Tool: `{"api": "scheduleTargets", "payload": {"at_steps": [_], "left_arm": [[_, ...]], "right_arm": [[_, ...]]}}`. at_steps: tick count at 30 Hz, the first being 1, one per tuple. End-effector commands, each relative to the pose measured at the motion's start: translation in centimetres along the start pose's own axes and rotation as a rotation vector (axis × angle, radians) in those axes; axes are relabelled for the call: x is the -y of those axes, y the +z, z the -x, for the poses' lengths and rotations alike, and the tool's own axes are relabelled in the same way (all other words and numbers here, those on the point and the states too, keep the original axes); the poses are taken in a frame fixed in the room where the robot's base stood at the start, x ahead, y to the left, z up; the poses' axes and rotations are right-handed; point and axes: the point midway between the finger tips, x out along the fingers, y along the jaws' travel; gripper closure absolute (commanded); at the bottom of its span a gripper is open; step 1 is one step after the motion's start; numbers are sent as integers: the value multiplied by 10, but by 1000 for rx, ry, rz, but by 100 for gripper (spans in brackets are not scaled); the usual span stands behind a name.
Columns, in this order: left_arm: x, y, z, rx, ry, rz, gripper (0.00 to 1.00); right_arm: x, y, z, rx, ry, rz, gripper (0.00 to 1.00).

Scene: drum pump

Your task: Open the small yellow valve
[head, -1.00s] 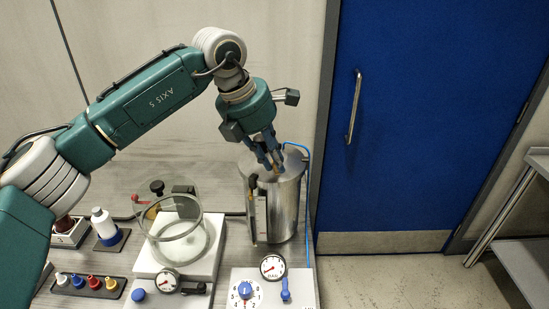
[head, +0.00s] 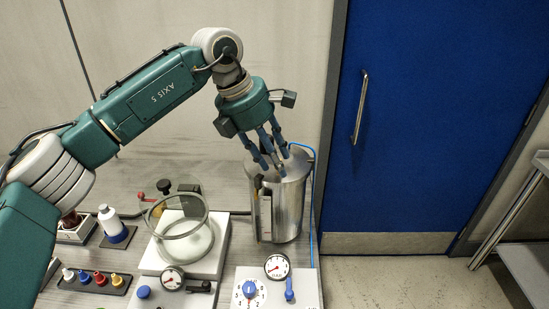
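My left gripper (head: 275,168) points down over the lid of a steel drum (head: 286,214). Its blue fingers are spread apart with nothing visible between them, so it is open. The fingertips are at or just above the lid; I cannot tell whether they touch it. I cannot clearly make out a small yellow valve; the fingers cover part of the lid. My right gripper is not in view.
A blue hose (head: 312,200) runs down the drum's right side. A glass vessel (head: 183,243) stands left of it. A gauge panel (head: 252,273) is in front. A tray of coloured caps (head: 95,283) lies at the front left. A blue door (head: 430,120) is at right.

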Motion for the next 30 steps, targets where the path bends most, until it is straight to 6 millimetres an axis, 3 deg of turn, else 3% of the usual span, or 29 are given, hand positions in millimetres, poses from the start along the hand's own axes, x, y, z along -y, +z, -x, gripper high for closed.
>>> {"api": "scheduleTargets", "payload": {"at_steps": [5,18,24,30], "left_arm": [[-1,0,16,1,2,0,63],[-1,0,103,2,2,0,63],[-1,0,119,1,1,1,63],[0,0,120,1,0,0,63]], "right_arm": [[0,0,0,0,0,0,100],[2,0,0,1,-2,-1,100],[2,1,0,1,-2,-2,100],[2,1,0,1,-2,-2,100]]}}
